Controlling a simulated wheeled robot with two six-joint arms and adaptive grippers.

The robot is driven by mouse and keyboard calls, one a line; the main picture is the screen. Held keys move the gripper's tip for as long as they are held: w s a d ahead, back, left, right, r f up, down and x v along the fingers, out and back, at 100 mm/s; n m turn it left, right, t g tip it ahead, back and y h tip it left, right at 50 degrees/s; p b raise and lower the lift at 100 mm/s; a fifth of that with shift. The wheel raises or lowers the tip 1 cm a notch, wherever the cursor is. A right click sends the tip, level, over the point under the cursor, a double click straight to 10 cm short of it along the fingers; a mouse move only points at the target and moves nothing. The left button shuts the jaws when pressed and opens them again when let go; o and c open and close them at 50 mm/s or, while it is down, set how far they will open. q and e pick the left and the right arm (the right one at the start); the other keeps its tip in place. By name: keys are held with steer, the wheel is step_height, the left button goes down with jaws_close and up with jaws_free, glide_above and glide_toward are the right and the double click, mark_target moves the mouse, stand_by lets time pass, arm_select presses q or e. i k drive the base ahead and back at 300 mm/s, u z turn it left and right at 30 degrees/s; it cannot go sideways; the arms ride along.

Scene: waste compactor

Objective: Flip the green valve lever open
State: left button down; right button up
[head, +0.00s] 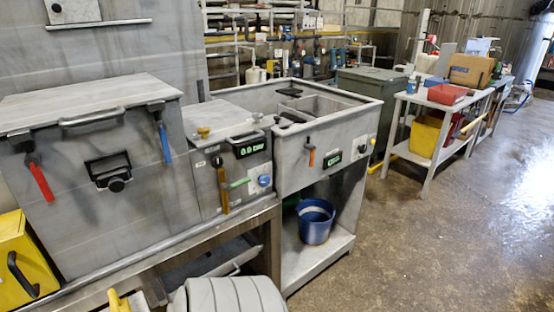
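The green valve lever (238,183) is on the front of the middle grey unit (205,172), left of centre. It sticks out to the right, close to level, beside an upright brass-coloured tube (223,188). A blue round knob (264,181) on a pale plate sits just right of the lever. A green-lit display (249,148) is above it. Neither of my grippers shows in the head view, and nothing touches the lever.
A red lever (40,179) and a blue lever (165,143) hang on the large left box. An orange lever (311,155) is on the right-hand sink unit (350,125). A blue bucket (316,225) stands on the lower shelf. Open floor lies at right.

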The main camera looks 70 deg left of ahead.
mark_target(227, 187)
steer(key=u, duration=0.4)
steer(key=i, duration=0.95)
steer(key=u, duration=1.45)
steer(key=i, duration=0.65)
steer(key=u, duration=0.6)
